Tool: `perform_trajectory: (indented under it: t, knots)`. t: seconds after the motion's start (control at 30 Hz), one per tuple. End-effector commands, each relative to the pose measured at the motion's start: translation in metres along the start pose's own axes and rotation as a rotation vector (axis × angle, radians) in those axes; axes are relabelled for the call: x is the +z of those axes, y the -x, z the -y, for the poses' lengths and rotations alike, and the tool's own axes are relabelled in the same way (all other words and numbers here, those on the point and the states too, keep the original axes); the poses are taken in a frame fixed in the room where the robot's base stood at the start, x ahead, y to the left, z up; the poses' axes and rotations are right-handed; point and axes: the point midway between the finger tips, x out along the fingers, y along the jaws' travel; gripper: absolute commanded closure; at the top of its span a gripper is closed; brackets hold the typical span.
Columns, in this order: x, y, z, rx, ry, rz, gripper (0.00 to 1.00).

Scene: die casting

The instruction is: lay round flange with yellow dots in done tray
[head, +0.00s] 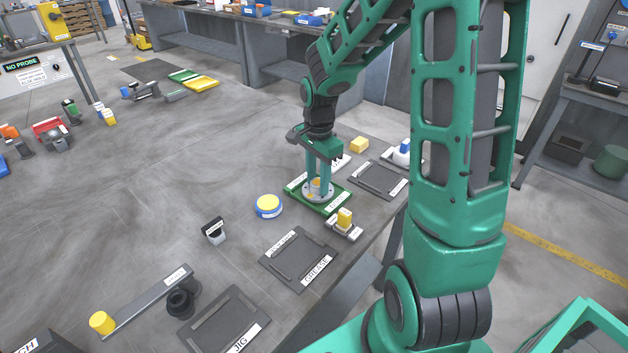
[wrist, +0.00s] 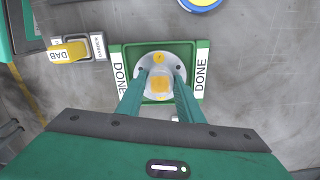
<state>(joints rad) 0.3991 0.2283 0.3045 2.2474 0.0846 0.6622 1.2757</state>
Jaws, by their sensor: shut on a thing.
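The round flange (head: 309,195) is a pale grey disc with yellow dots. In the wrist view the flange (wrist: 143,63) lies within the rim of the green done tray (wrist: 121,48), whose two ends carry white DONE labels. My gripper (head: 319,185) points down over the tray (head: 341,203), with its fingers shut on the flange's raised middle. In the wrist view my gripper (wrist: 160,90) covers the flange's near part. I cannot tell whether the flange rests on the tray floor.
A yellow dab block (head: 344,217) on a grey base stands close to the tray. A blue-rimmed yellow tin (head: 268,206) is to the left. A dark grease mat (head: 298,259) lies nearer, and another dark tray (head: 379,180) lies behind right.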

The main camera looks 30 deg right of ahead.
Motion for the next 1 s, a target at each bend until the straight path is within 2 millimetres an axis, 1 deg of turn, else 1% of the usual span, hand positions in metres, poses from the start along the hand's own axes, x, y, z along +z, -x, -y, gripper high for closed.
perform_trajectory:
  t: [0.47,0.5,0.57,0.77,0.83,1.0]
  knots:
    - [-0.0001,-0.005,0.0003,-0.001,0.0,0.0,1.0]
    - [-0.0001,-0.0049,0.0003,-0.001,0.0,-0.001,0.57]
    - [-0.0001,-0.0049,0.0003,-0.001,0.0,0.0,0.45]
    - [0.0,-0.0051,0.0002,0.0,0.0,0.0,0.45]
    - [0.0001,-0.0056,-0.0003,0.001,0.0,0.0,0.32]
    - [0.0001,-0.0054,-0.0001,0.001,0.0,0.0,0.32]
